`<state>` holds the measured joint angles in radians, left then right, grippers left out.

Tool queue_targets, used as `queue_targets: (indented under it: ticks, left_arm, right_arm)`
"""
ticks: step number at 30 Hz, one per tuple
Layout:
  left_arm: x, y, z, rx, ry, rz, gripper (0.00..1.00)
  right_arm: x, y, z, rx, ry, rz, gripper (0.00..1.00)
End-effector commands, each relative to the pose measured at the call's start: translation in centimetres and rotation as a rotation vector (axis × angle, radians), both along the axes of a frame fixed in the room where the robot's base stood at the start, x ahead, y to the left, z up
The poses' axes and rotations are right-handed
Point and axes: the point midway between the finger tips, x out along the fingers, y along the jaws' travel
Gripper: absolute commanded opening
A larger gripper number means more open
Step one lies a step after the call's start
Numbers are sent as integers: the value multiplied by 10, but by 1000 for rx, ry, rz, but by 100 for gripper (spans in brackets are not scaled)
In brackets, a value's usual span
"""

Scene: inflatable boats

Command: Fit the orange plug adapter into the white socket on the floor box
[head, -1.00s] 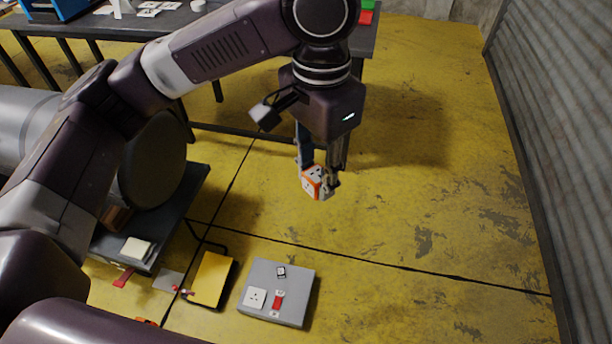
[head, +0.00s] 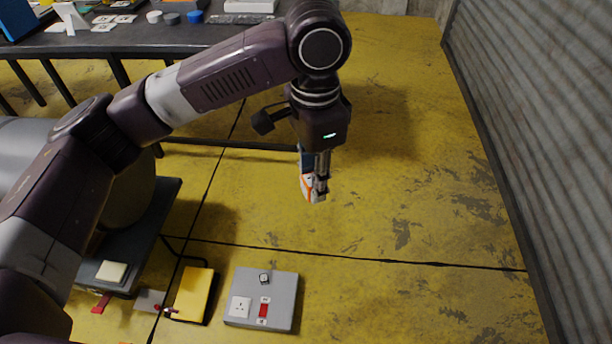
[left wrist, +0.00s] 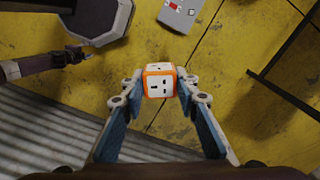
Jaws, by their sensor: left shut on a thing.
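The orange plug adapter (head: 309,188), orange-edged with white faces, is held in the air above the yellow floor. In the left wrist view the adapter (left wrist: 159,82) shows a white face with slots between the fingertips. My left gripper (head: 313,184) is shut on it, pointing down. The grey floor box (head: 282,295) lies on the floor, nearer and to the left of the gripper in the head view. The white socket (head: 240,307) is at its lower left. A red switch (head: 264,310) sits beside the socket. The floor box (left wrist: 177,14) also shows in the left wrist view. My right gripper is not in view.
A yellow box (head: 194,294) with a black cable lies left of the floor box. A dark table (head: 150,41) with items stands behind. A corrugated metal wall (head: 500,130) borders the right. The floor between gripper and box is clear.

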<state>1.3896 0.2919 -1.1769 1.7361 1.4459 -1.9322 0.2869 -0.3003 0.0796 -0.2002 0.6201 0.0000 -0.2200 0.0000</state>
Motion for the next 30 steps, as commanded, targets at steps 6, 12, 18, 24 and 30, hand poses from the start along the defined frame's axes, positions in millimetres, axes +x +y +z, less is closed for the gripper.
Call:
queue_targets:
  ticks: [6,12,18,24,30]
  left_arm:
    - [0,0,0,0,0,-1,7]
    - [-3,3,5,-1,0,27,7]
    - [-16,22,28,-1,-2,181,7]
    - [-34,48,60,-1,-6,403,7]
    - [-50,69,86,-1,-4,588,7]
  right_arm:
    - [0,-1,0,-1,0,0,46]
    - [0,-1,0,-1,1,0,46]
    - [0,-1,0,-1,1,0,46]
    - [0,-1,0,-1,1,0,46]
    - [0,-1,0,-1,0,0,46]
